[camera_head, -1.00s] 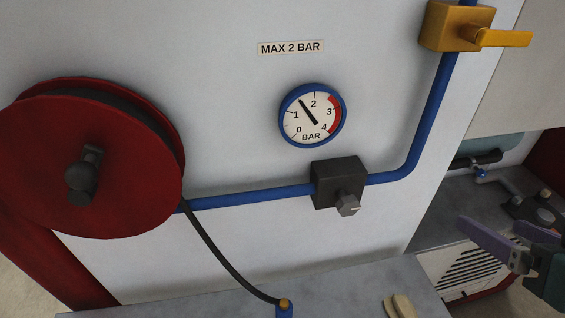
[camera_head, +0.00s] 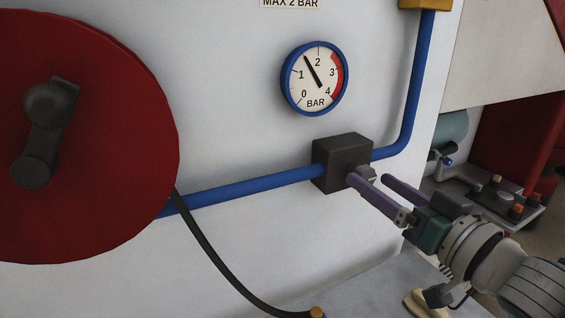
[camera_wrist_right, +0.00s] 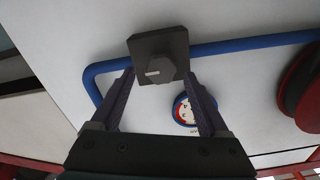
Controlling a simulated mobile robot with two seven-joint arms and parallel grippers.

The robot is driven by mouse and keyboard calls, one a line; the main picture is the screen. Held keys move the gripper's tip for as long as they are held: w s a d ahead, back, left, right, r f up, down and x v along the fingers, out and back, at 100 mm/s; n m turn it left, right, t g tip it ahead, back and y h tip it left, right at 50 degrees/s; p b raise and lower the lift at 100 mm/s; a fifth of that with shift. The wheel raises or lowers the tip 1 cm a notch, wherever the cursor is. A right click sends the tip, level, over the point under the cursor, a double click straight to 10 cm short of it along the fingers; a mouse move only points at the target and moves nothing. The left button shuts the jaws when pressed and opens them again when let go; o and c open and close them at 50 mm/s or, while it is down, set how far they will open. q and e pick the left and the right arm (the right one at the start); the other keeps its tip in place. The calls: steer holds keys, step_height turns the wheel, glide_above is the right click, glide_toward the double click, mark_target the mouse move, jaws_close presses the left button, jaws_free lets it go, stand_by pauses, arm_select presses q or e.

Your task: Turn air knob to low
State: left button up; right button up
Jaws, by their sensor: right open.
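The air knob (camera_head: 366,172) is a small grey knob on the front of a dark regulator block (camera_head: 336,163) set in the blue pipe. In the right wrist view the knob (camera_wrist_right: 158,71) is hexagonal with a pale mark, and lies ahead between the finger tips. My right gripper (camera_head: 369,179) is open, with its purple fingers reaching toward the knob; one finger partly covers it. I cannot tell whether a finger touches it. The pressure gauge (camera_head: 315,79) above has its needle between 1 and 2, nearer 2. My left gripper is not in view.
A large red hose reel (camera_head: 110,150) fills the left, with a black hose (camera_head: 215,263) hanging from it. The blue pipe (camera_head: 245,190) runs along the white wall. A yellow valve body (camera_head: 425,4) is at the top. A panel with several small knobs (camera_head: 495,200) is at right.

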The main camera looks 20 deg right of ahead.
mark_target(368, 178)
steer(key=shift+w+a, duration=0.2)
steer(key=shift+w, duration=1.4)
jaws_close()
